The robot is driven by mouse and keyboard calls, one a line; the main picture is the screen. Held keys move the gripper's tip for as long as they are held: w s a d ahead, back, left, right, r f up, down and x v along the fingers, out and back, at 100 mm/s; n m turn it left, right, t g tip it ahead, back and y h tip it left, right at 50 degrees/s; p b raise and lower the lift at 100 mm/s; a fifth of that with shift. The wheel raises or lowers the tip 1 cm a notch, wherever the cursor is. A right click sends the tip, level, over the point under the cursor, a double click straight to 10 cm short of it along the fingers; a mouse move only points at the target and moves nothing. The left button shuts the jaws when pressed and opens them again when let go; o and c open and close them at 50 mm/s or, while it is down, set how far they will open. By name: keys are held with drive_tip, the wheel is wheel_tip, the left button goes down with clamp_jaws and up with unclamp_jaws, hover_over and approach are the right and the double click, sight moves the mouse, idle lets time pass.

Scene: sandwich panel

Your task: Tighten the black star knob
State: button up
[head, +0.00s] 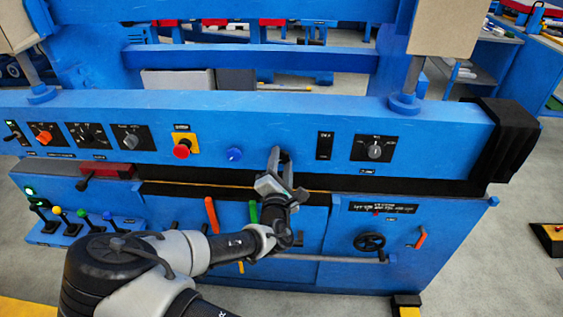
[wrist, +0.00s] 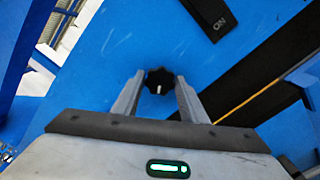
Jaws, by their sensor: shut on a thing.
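The black star knob (wrist: 159,76) is on the blue panel face, with a small white mark on it. In the head view my gripper (head: 281,160) reaches up to the panel's upper beam. The knob is mostly hidden there behind the fingers.
To the left of my gripper are a blue button (head: 234,154) and a red emergency stop (head: 182,150) on yellow. To the right are a black ON plate (head: 324,146) and a rotary selector (head: 374,149). A dark gap (head: 340,184) runs below the beam.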

drive_tip(key=shift+m, duration=0.4)
drive_tip(key=m+b, duration=0.2)
drive_tip(key=m, duration=0.3)
drive_tip(key=shift+f+m+b, duration=0.1)
drive_tip(key=shift+m+b, duration=0.2)
drive_tip(key=shift+b, duration=0.1)
drive_tip(key=m+b, duration=0.3)
drive_tip(key=m, duration=0.3)
drive_tip(key=m+b, duration=0.5)
drive_tip(key=m, duration=0.1)
drive_tip(key=shift+f+m, duration=0.1)
drive_tip(key=shift+m, duration=0.3)
drive_tip(key=m+b, duration=0.3)
drive_tip(key=shift+m+b, duration=1.45)
drive_tip(key=shift+m, duration=0.05)
drive_tip(key=shift+o, duration=0.2)
drive_tip(key=shift+r, duration=0.2)
drive_tip(key=o, duration=1)
